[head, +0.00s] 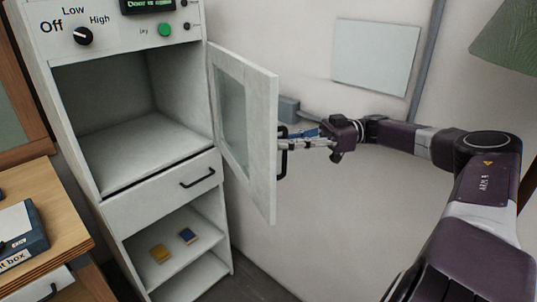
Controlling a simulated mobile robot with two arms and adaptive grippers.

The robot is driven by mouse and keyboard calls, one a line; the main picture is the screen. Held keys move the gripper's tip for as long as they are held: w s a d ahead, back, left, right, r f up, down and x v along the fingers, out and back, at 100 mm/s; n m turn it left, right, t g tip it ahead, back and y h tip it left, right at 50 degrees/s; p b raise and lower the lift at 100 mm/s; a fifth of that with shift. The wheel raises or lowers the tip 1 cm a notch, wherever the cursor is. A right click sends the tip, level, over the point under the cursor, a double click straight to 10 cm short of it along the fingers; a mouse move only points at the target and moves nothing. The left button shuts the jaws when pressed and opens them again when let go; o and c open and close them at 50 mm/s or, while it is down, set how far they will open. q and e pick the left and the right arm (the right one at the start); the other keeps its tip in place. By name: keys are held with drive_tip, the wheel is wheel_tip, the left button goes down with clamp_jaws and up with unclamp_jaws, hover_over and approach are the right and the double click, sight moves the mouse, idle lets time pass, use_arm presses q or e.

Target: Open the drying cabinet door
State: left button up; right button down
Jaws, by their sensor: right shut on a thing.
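The drying cabinet (160,165) stands at the left of the head view, with its upper compartment exposed and empty. Its door (263,150), white with a glass pane, is hinged on the right side and stands swung well open. A dark handle (283,158) is on the door's outer face near its free edge. My right gripper (292,145) reaches in from the right and is shut on the handle. The handle's middle is partly hidden by the fingers. My left gripper is not in view.
A closed drawer (165,193) with a black handle sits below the compartment. An open shelf (185,248) beneath holds a yellow and a blue item. A wooden table (60,215) with a labelled box (25,242) is at left. A lampshade (510,40) hangs at upper right.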

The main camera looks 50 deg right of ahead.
drive_tip(key=shift+s+d, duration=0.15)
drive_tip(key=shift+d, duration=0.65)
drive_tip(key=c, duration=2)
unclamp_jaws()
drive_tip(key=shift+c, duration=0.2)
wheel_tip(320, 180, up, 10)
